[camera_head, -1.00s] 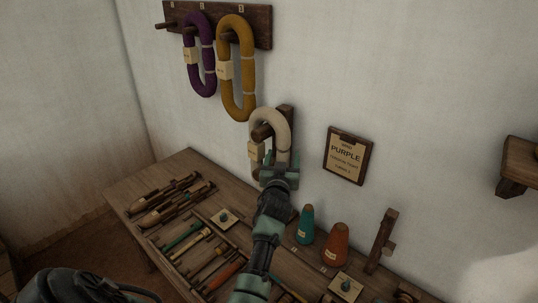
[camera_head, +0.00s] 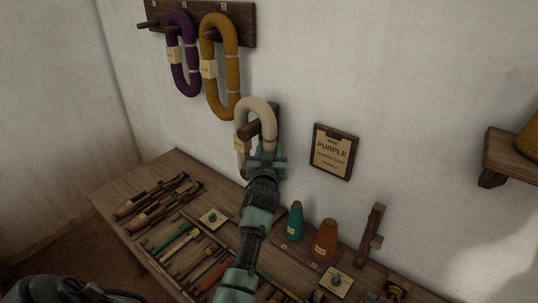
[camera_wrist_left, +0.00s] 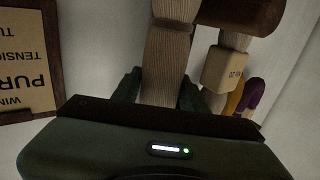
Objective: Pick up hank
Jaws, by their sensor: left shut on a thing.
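In the left wrist view the cream strand (camera_wrist_left: 165,68) runs between my left gripper's fingers (camera_wrist_left: 160,92). A tag (camera_wrist_left: 228,68) hangs on the strand beside it. The hank's lower end is partly hidden by the gripper in the head view. My right gripper is not in view.
A purple hank (camera_head: 182,60) and a mustard hank (camera_head: 230,75) hang on a rack (camera_head: 235,15) at upper left. A framed "PURPLE" sign (camera_head: 333,151) is right of the gripper. The bench (camera_head: 165,165) below holds tools and two cones, teal (camera_head: 295,222) and orange (camera_head: 324,242).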

